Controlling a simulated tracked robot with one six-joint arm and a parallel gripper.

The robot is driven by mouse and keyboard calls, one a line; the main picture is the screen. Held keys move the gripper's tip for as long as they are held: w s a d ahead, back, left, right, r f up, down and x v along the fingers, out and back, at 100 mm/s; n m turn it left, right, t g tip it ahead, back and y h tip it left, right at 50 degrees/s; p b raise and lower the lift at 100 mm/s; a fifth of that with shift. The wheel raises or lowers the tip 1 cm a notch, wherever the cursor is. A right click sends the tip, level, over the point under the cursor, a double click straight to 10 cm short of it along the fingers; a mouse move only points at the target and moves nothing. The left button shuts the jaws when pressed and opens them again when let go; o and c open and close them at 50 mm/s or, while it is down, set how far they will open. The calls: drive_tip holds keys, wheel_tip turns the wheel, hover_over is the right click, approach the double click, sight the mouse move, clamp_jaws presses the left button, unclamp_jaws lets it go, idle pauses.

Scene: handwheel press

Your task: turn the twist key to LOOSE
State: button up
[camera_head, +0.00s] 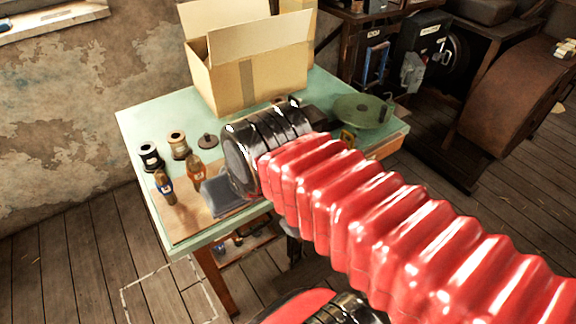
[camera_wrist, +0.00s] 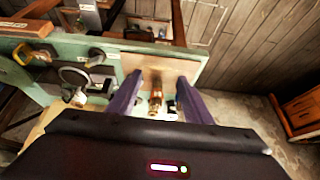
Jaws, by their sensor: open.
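In the wrist view my gripper (camera_wrist: 157,98) is open, with its two purple fingers apart. A small brass-coloured thing (camera_wrist: 155,97) shows between the fingers, in front of a wooden panel. I cannot tell whether it is the twist key or whether a finger touches it. No LOOSE mark can be read in either view. In the head view my dark wrist and red arm cross the front right of the green table (camera_head: 130,131) and hide part of it.
An open cardboard box (camera_head: 250,80) stands at the back of the table. Spools (camera_head: 178,145) and small bottles (camera_head: 196,173) stand at its left. A dark handwheel (camera_head: 449,50) is beyond. Bare floor lies left of the table.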

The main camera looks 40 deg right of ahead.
drive_tip(key=shift+o, duration=0.8)
drive_tip(key=shift+w+d+m, duration=0.2)
drive_tip(key=shift+w+m, duration=0.1)
drive_tip(key=shift+m, duration=0.3)
drive_tip(key=o, duration=0.3)
drive_tip(key=w+d+m, duration=0.1)
drive_tip(key=m, duration=0.1)
drive_tip(key=w+d+m, duration=0.1)
drive_tip(key=d+m, duration=0.1)
drive_tip(key=m, duration=0.1)
drive_tip(key=w+d+m+g, duration=0.1)
drive_tip(key=m, duration=0.1)
drive_tip(key=shift+w+d+m, duration=0.25)
drive_tip(key=shift+d+m, duration=0.1)
drive_tip(key=shift+m, duration=0.05)
drive_tip(key=w+d+f+m, duration=0.1)
drive_tip(key=d+m, duration=0.5)
drive_tip(key=m, duration=0.1)
drive_tip(key=w+d+f+m+y, duration=0.1)
drive_tip(key=w+d+m, duration=0.1)
drive_tip(key=d+m, duration=0.4)
drive_tip(key=w+d+f+m+y, duration=0.1)
drive_tip(key=w+d+m, duration=0.1)
drive_tip(key=d+m, duration=0.4)
drive_tip(key=shift+d+f+m+g, duration=0.3)
drive_tip(key=shift+d+f+m, duration=0.1)
drive_tip(key=shift+m, duration=0.5)
drive_tip(key=shift+f, duration=0.1)
